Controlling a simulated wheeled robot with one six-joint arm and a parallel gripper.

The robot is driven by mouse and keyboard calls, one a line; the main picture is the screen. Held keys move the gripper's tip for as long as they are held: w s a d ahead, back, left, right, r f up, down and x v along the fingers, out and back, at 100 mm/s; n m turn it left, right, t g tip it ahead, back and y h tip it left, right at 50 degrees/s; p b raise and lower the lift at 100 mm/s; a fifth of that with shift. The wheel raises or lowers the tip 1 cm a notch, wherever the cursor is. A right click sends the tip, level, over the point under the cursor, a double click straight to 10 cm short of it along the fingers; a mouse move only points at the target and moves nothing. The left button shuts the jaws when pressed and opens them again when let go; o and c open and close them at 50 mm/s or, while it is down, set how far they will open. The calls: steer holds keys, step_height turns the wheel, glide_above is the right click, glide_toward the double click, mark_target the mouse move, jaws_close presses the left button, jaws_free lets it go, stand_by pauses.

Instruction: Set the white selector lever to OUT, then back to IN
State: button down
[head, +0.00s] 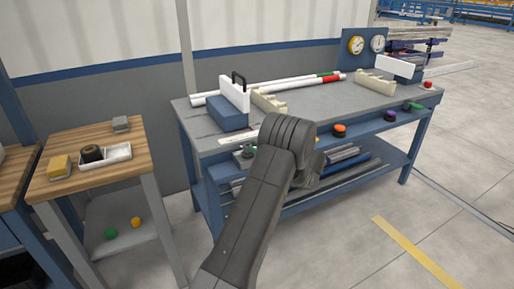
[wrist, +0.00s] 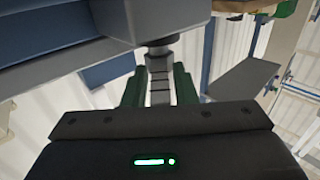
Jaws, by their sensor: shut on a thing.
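In the wrist view my gripper (wrist: 157,76) has its two green fingers on either side of a pale grey stem with dark bands (wrist: 160,88), and is shut on it. The stem appears to be the white selector lever. A dark collar (wrist: 160,50) joins it to a grey bench part above. In the head view my own arm hides the gripper and the lever, in front of the bench's front edge. No IN or OUT marking is legible, so I cannot tell the lever's setting.
The grey-topped blue workbench (head: 330,105) carries a blue block (head: 228,116), white pipes (head: 290,86) and cream cradles (head: 376,84). Orange (head: 340,130) and purple (head: 390,115) knobs and a green handle (head: 413,106) line its front. A wooden table (head: 75,150) stands left.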

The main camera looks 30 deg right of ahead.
steer(key=shift+w+r, duration=0.1)
steer(key=shift+r, duration=0.1)
steer(key=c, duration=1.5)
jaws_free()
steer(key=shift+o, duration=0.3)
steer(key=shift+w+a+f, duration=0.1)
steer(key=v, duration=1.4)
steer(key=shift+p, duration=0.3)
steer(key=shift+w, duration=0.15)
